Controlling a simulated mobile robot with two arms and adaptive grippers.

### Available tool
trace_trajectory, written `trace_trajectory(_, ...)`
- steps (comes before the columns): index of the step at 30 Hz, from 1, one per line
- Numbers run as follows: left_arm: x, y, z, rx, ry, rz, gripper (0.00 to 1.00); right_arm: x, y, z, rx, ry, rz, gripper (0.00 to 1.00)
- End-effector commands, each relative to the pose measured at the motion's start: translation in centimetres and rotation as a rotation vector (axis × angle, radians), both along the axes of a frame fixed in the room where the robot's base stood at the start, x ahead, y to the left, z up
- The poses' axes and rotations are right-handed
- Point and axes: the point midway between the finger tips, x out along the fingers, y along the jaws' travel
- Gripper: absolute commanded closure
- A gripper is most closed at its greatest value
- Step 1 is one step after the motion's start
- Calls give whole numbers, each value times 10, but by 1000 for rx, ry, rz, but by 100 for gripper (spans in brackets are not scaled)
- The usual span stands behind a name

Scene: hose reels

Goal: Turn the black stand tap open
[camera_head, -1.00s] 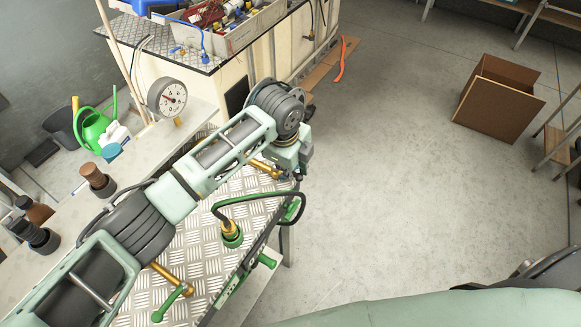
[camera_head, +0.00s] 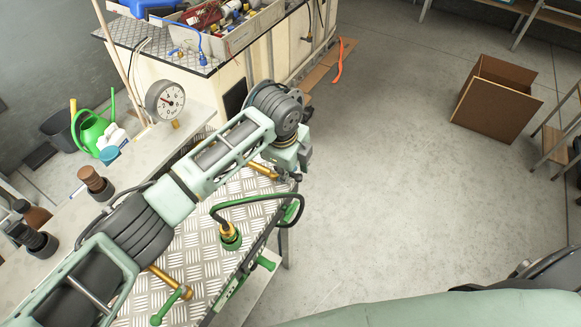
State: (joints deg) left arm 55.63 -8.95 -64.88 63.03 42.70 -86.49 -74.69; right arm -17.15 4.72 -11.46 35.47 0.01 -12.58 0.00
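My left arm reaches across the patterned metal bench top (camera_head: 200,245). Its gripper (camera_head: 291,174) is at the bench's far right edge, small and dark, and I cannot tell whether it is open or shut. A brass tap body (camera_head: 263,169) lies right beside the gripper, partly behind my arm. No black handle can be made out there; my wrist and gripper may cover it. A second brass tap with a green handle (camera_head: 170,304) is at the near end of the bench. My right gripper is out of view.
A green hose with a brass and green fitting (camera_head: 230,236) rises from the bench and loops near my gripper. A round pressure gauge (camera_head: 166,101) stands behind my arm. A cardboard box (camera_head: 497,104) is on the floor. The floor to the right is largely clear.

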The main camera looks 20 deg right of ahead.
Motion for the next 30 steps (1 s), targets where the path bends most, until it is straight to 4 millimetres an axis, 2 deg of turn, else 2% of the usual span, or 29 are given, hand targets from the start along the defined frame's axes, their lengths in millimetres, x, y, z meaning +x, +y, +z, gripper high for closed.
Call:
trace_trajectory(5,-1,2,16,0,-2,-2,72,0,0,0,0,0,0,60)
trace_trajectory(15,-11,11,85,-2,-4,-2,72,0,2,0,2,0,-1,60)
trace_trajectory(18,-13,13,101,-2,-4,-1,72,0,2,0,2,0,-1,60)
trace_trajectory(24,-16,16,116,-1,-2,-1,72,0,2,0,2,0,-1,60)
trace_trajectory(30,-16,16,118,-1,-1,-1,72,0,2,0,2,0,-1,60)
